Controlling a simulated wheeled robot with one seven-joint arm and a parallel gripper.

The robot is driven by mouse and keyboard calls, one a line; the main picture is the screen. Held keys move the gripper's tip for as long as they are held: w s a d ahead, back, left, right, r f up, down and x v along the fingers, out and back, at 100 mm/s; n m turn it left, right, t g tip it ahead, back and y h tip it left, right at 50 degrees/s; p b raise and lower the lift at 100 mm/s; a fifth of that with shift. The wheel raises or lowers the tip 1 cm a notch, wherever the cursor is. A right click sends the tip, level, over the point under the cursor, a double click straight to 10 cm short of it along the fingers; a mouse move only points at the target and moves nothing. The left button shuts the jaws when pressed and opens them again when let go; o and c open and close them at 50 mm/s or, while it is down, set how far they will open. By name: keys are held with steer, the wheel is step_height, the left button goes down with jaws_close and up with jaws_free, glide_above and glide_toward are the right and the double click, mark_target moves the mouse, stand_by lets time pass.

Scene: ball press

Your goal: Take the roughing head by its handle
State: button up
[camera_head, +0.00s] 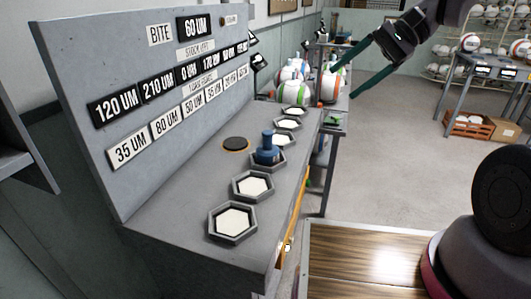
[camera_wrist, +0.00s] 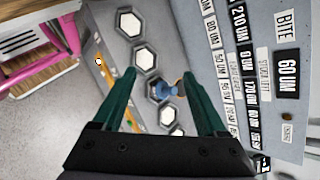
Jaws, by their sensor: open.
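A blue piece with an upright knob-like handle, which I take for the roughing head (camera_head: 267,151), sits in a hexagonal holder in the row on the grey bench. In the wrist view the blue piece (camera_wrist: 166,91) shows small, between and beyond my fingers. My gripper (camera_head: 343,81) has long green fingers and is open and empty. In the head view it hangs at the upper right, well apart from the blue piece. The wrist view shows the spread fingertips (camera_wrist: 158,73) with a clear gap.
Several hexagonal holders with white faces (camera_head: 234,222) line the bench. A dark disc (camera_head: 236,143) lies behind the blue piece. A sloped panel with labels (camera_head: 160,90) rises behind the row. Balls (camera_head: 295,93) stand at the bench's far end.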

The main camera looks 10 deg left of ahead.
mark_target(260, 145)
steer(key=w+a+f+m+y, duration=0.75)
steer(key=w+a+f, duration=0.2)
steer(key=a, duration=0.25)
steer(key=w+a+f+m+t, duration=0.1)
steer(key=w+f+m+t, duration=0.3)
steer(key=f, duration=0.5)
steer(key=w+a+f+m+t, duration=0.1)
steer(key=f+m+t, duration=0.35)
steer(key=f, duration=0.35)
steer(key=shift+m, duration=0.4)
steer(key=x, duration=0.5)
steer(key=shift+w+a+f, duration=0.15)
steer(key=shift+f+x, duration=0.2)
steer(key=shift+x, duration=1.15)
steer(key=shift+f+x, duration=0.15)
steer(key=shift+x, duration=1.2)
jaws_close()
steer(key=shift+r, duration=0.1)
